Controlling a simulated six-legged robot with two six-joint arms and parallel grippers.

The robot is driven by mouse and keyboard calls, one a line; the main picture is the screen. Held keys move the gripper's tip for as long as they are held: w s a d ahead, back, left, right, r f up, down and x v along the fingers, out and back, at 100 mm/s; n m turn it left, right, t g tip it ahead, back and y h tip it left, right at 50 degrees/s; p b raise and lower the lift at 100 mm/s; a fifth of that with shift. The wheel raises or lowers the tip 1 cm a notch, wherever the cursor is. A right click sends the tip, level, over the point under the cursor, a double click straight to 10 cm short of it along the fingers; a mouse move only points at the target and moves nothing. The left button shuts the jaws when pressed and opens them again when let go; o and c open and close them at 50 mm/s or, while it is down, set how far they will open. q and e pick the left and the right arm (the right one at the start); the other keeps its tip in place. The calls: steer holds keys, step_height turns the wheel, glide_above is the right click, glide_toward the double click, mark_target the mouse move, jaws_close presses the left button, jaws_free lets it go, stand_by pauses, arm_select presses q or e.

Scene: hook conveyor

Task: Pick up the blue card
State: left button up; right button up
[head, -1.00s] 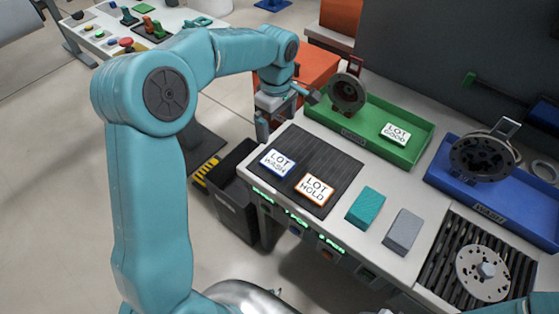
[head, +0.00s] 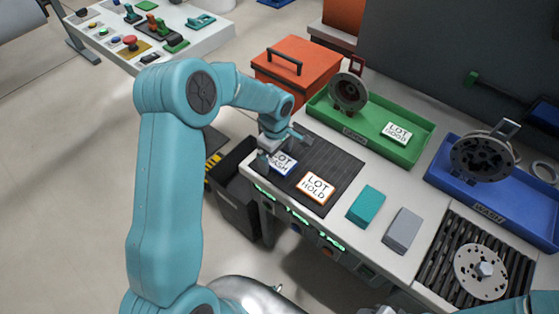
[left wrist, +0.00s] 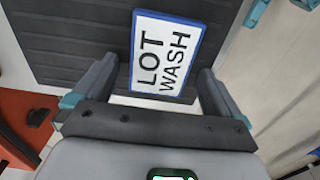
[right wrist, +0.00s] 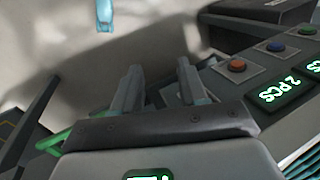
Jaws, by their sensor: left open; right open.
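The blue-bordered card (head: 284,165), reading LOT WASH, lies on the dark ribbed mat (head: 335,158). In the head view my left gripper (head: 272,156) is at its left side and hides part of it. In the left wrist view the card (left wrist: 166,50) lies between the two open fingers of my left gripper (left wrist: 158,82), which holds nothing; I cannot tell whether a finger touches it. My right gripper (right wrist: 158,85) is open and empty in the right wrist view, in front of the bench's button panel.
An orange-bordered LOT HOLD card (head: 316,187) lies close to the right of the blue one. Teal (head: 366,206) and grey (head: 402,230) blocks stand further right. A green tray (head: 370,134) and blue tray (head: 490,200) are behind. A dark bin (head: 236,195) stands left of the bench.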

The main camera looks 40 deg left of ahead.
arm_select(q)
steer(key=c, duration=1.1)
step_height(320, 180, up, 19)
step_height(320, 180, up, 5)
steer(key=p, duration=0.3)
glide_above(276, 158)
steer(key=shift+s, duration=0.1)
steer(key=shift+d, duration=0.1)
